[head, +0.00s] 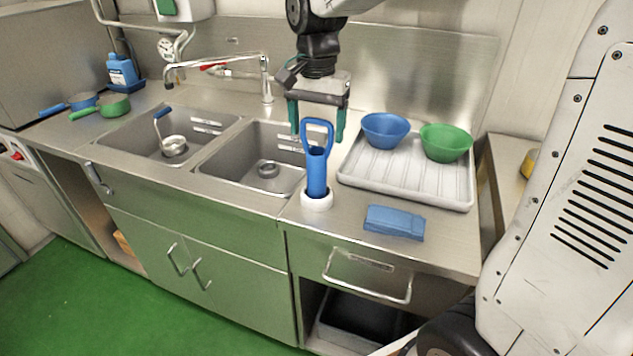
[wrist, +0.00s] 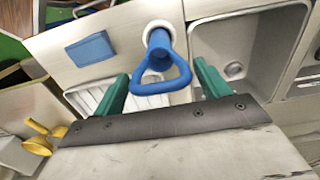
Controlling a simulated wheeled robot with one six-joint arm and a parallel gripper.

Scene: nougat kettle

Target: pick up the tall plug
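The tall plug (head: 317,172) is a blue cylinder with a loop handle on top. It stands upright in a white ring (head: 317,202) on the counter, right of the right sink basin. In the wrist view the plug (wrist: 160,48) shows its loop handle pointing toward my gripper. My gripper (head: 317,137) is open, with its green fingers pointing down at about the height of the handle in the head view. In the wrist view the loop lies between the two fingers of my gripper (wrist: 161,76), with gaps on both sides. I see no contact; the exact depth is unclear.
A ribbed drain tray (head: 400,178) with a blue bowl (head: 385,130) and a green bowl (head: 446,142) is to the right. A folded blue cloth (head: 394,222) lies in front of it. Right basin (head: 240,165) and faucet (head: 266,78) are left. Free counter surrounds the ring.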

